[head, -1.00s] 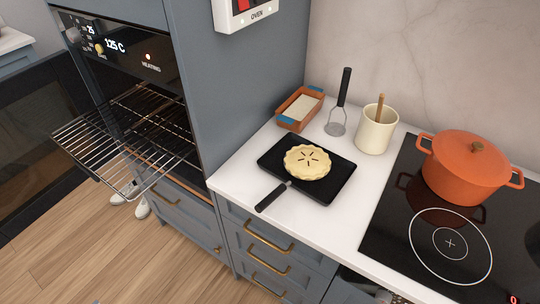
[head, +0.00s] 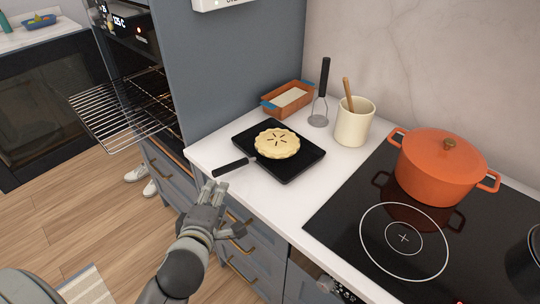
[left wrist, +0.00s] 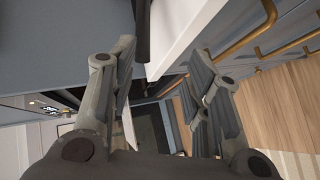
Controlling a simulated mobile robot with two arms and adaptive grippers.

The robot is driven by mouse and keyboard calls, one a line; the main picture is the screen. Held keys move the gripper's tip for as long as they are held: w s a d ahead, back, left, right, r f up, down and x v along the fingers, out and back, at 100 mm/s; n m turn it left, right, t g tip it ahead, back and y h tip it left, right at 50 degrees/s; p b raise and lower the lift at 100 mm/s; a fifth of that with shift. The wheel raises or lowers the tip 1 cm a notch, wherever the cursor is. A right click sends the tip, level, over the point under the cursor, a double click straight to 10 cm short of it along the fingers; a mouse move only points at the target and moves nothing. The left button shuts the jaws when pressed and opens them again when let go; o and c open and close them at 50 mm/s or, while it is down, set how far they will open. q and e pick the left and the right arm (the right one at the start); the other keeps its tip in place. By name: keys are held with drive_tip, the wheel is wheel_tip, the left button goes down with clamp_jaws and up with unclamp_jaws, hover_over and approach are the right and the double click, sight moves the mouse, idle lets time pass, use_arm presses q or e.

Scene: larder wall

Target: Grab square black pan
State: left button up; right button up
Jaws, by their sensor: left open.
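The square black pan (head: 300,163) lies flat on the white counter with a golden pie (head: 277,144) on it. Its black handle (head: 233,168) points to the lower left and reaches over the counter's front edge. My left gripper (head: 213,188) is open and empty, just below and in front of the handle end, apart from it. In the left wrist view the open fingers (left wrist: 163,62) frame the counter edge. A dark bar, apparently the pan handle (left wrist: 142,28), shows at the top between the fingertips. My right gripper is not in view.
A baking dish (head: 287,99), a masher (head: 320,98) and a cream crock (head: 353,124) stand behind the pan. An orange pot (head: 440,165) is on the black hob (head: 345,215) to the right. An oven rack (head: 115,115) sticks out at left. Brass handles (head: 240,245) line the drawers below.

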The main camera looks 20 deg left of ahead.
sight(220, 172)
use_arm(q)
drive_tip(key=shift+n+t, duration=0.3)
drive_tip(key=shift+n, duration=0.3)
drive_tip(key=w, duration=0.1)
drive_tip(key=w+a+r, duration=0.1)
drive_tip(key=w, duration=0.2)
drive_tip(key=shift+w+a+r, duration=0.2)
drive_tip(key=shift+a, duration=0.2)
drive_tip(key=x, duration=0.2)
drive_tip(key=p+x, duration=0.1)
drive_tip(key=x, duration=0.1)
drive_tip(key=shift+s+a+f+p, duration=0.1)
drive_tip(key=shift+a+f+p, duration=0.1)
drive_tip(key=shift+f+p, duration=0.1)
drive_tip(key=shift+w+a+f, duration=0.15)
drive_tip(key=shift+w+f, duration=0.1)
drive_tip(key=shift+w, duration=0.25)
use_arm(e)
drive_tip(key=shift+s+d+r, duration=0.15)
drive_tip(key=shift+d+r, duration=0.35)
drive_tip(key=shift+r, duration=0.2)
use_arm(q)
drive_tip(key=shift+c, duration=0.2)
clamp_jaws()
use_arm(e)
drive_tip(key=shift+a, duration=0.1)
use_arm(q)
drive_tip(key=shift+r, duration=0.15)
